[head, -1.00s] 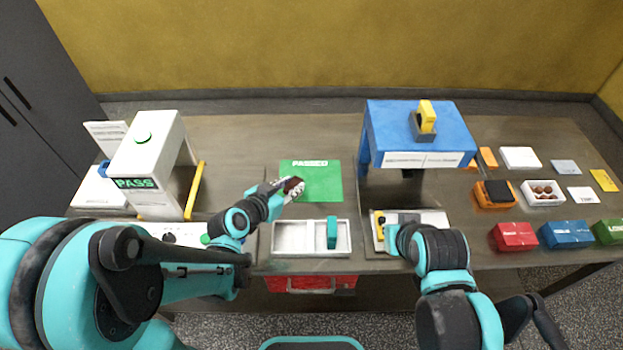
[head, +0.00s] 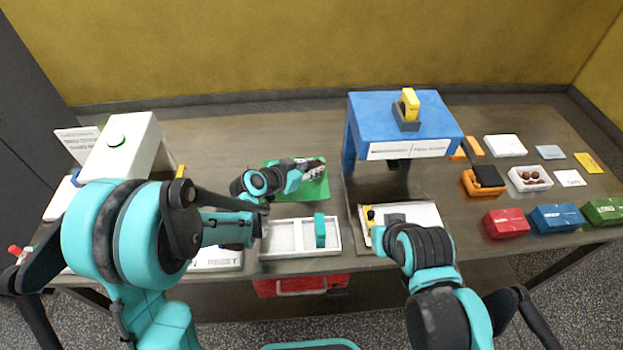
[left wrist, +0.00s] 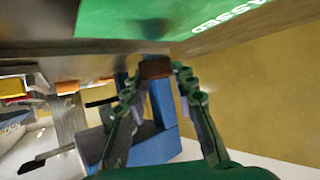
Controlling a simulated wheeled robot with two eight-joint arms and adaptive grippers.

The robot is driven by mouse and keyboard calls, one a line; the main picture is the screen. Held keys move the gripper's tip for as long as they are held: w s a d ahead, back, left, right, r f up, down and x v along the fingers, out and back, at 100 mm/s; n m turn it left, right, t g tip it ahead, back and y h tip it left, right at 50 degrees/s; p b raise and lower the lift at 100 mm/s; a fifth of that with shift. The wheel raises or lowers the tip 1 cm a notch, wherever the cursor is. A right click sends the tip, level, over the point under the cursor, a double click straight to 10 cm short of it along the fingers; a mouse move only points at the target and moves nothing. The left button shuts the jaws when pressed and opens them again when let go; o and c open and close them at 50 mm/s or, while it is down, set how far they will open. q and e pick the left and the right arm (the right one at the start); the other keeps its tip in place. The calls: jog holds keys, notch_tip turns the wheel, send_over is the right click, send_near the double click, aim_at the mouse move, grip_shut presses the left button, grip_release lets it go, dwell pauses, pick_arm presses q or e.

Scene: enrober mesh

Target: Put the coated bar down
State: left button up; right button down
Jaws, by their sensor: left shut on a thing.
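The dark brown coated bar (left wrist: 155,69) is between the fingertips of my left gripper in the left wrist view. My left gripper (head: 308,168) is shut on it over the green PASSED mat (head: 315,190). The fingers hide most of the bar in the head view. The mat also fills the top of the left wrist view (left wrist: 140,18). I cannot tell whether the bar touches the mat. My right gripper (head: 388,232) is at the white board in front of the blue stand; its fingers are too hidden to judge.
A white divided tray (head: 287,252) with a teal piece (head: 320,230) lies in front of the mat. The blue stand (head: 405,125) is right of it, a white machine (head: 130,145) left. Several small boxes stand at the right. The table behind the mat is clear.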

aim_at(312, 182)
pick_arm(q)
jog(key=shift+f+b, duration=0.9)
jog(key=shift+f, duration=1.1)
jog(key=shift+f, duration=0.1)
jog(key=o, duration=0.9)
jog(key=shift+c, duration=0.2)
